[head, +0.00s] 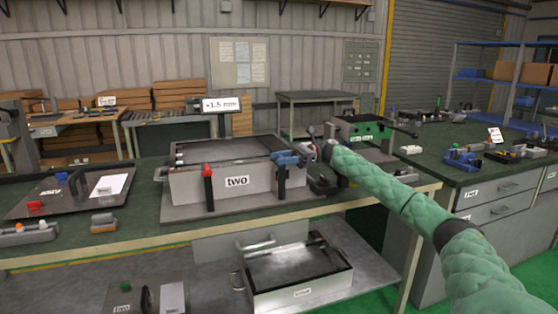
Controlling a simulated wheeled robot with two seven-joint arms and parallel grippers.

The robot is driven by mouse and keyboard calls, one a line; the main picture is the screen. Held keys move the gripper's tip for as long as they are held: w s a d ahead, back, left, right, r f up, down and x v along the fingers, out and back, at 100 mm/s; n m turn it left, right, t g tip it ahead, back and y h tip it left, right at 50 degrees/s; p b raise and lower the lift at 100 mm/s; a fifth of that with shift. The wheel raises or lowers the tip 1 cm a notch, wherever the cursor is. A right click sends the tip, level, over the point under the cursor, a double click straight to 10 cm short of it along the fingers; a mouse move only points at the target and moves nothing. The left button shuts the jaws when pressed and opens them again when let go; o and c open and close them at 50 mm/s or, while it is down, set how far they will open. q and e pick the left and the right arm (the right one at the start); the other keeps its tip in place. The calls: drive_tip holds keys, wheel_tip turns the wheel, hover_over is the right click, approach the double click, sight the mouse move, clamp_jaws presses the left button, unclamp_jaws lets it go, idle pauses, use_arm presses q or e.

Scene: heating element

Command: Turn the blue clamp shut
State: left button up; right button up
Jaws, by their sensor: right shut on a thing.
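The blue clamp (287,159) is at the right front corner of the grey box labelled "two" (237,182), with a dark post below its blue top. My right arm, in a green padded sleeve, reaches in from the right. My right gripper (306,153) is at the clamp's blue part and shut on it; its fingertips are small and partly hidden. A red-topped clamp (207,184) stands upright at the box's front left. My left gripper is not in view.
The box rests on a green-topped bench (150,222). A dark plate (70,192) with a white sheet lies to the left. A green-topped device (362,130) stands behind my right gripper. A metal tray (297,278) sits on the lower shelf.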

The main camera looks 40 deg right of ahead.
drive_tip(key=shift+r, duration=0.15)
drive_tip(key=o, duration=1.4)
drive_tip(key=shift+b+v, duration=0.6)
drive_tip(key=shift+v, duration=3.35)
